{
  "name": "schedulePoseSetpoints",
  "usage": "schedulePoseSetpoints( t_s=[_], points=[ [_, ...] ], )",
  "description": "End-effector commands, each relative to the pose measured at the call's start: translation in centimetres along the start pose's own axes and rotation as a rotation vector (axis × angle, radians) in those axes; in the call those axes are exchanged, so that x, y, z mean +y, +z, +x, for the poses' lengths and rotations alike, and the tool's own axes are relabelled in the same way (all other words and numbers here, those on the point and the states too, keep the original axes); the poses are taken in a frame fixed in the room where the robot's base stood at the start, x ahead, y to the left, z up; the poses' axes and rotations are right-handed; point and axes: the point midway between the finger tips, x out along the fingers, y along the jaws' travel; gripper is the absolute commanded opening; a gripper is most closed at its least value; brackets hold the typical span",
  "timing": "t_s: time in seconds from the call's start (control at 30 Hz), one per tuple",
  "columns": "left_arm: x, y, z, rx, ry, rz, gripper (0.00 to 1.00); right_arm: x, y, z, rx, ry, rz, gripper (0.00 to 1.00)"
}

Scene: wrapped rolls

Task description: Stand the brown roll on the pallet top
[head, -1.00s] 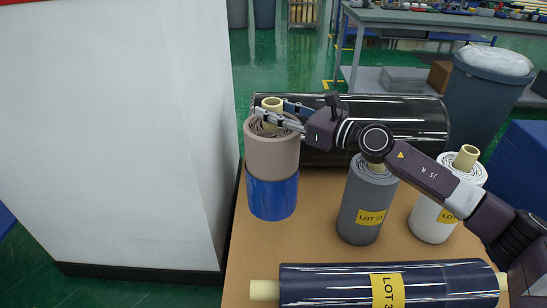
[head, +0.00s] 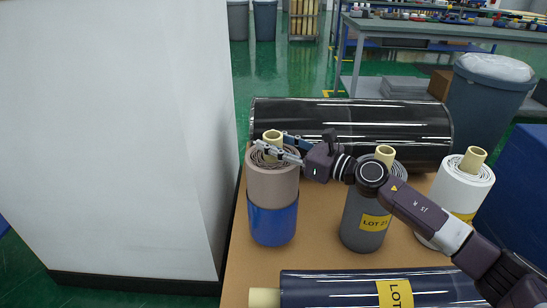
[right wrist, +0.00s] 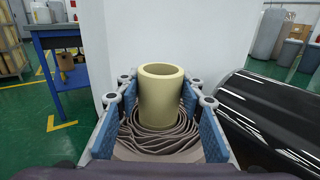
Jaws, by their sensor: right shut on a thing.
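The brown roll (head: 270,185) is upright over the left part of the tan pallet top (head: 320,255) in the head view, with a glossy blue lower band and a cream core at its top. I cannot tell whether its base touches the board or hangs slightly above it. My right gripper (head: 278,150) reaches in from the right and is shut on the roll's upper end. In the right wrist view the blue finger pads flank the cream core (right wrist: 160,95), with brown wound layers below. My left gripper is not in view.
A grey roll (head: 360,225) and a white roll (head: 463,185) stand to the right. A large black roll (head: 350,120) lies behind, and a navy roll (head: 340,287) lies in front. A tall white block (head: 120,140) stands close on the left.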

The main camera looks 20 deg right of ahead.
Motion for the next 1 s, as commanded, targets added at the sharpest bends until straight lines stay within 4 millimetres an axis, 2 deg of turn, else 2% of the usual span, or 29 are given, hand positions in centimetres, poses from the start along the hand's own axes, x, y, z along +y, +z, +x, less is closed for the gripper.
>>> schedulePoseSetpoints(
  t_s=[0.2,0.3,0.37,0.8,0.83,1.0],
  points=[
    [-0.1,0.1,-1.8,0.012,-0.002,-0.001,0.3,0.0,-1.5,0.0,-0.003,-0.001,0.001,0.0],
    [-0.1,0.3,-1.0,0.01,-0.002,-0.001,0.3,0.0,-3.2,0.0,-0.004,-0.001,0.004,0.0],
    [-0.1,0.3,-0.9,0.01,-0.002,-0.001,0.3,0.0,-3.6,0.0,-0.004,-0.001,0.002,0.0],
    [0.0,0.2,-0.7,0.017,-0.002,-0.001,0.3,0.0,-4.0,0.0,-0.004,-0.001,-0.001,0.0],
    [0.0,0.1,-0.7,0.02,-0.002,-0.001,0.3,0.0,-4.3,0.0,0.0,0.0,0.0,0.36],
    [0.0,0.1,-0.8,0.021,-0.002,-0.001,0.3,0.0,-4.2,0.0,0.0,0.0,0.0,0.53]
  ],
)
